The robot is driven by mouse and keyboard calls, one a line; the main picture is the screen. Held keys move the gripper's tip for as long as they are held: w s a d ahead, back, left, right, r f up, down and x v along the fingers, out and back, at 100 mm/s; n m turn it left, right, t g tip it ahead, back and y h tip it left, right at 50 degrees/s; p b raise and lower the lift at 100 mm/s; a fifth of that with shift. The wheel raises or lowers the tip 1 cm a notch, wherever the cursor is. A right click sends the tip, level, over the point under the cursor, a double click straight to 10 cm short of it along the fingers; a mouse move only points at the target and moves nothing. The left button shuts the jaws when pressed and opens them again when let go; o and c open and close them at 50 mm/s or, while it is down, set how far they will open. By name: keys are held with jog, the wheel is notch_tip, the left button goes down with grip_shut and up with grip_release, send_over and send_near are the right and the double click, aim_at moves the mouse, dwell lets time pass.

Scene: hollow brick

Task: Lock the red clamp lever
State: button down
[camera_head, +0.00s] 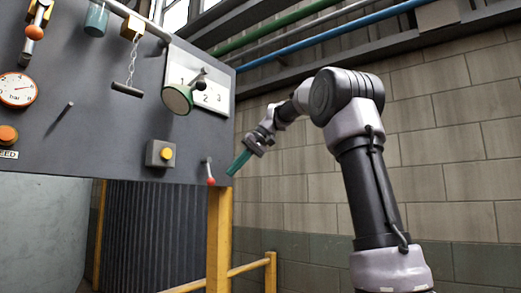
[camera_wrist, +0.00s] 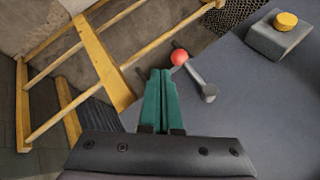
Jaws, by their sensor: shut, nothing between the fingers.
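The clamp lever has a red ball knob and a short grey arm, and sits at the lower right edge of the dark panel (camera_head: 120,110) in the head view (camera_head: 211,181). In the wrist view its red knob (camera_wrist: 179,57) is just right of the fingertips and its arm slants down right to a grey pivot. My gripper (camera_head: 238,163) has green fingers and is to the right of the lever in the head view. In the wrist view my gripper (camera_wrist: 160,76) is shut with its fingers together and nothing between them. Whether the fingertips touch the knob I cannot tell.
A grey box with a yellow button (camera_head: 167,153) is left of the lever on the panel. A yellow post and railing (camera_head: 220,240) stand below. A pressure gauge (camera_head: 17,89), a hanging chain and a green-faced round part (camera_head: 178,99) are further up the panel.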

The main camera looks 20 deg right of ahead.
jog(key=v, duration=1)
jog(key=s+d+f+m+t+h, duration=0.2)
jog(key=s+f+m+t+h, duration=0.2)
jog(key=s+f, duration=2.1)
notch_tip(320, 180, down, 3)
jog(key=shift+s+f+m+t+h, duration=0.15)
jog(key=shift+m+t+h, duration=0.15)
jog(key=shift+m+h, duration=0.55)
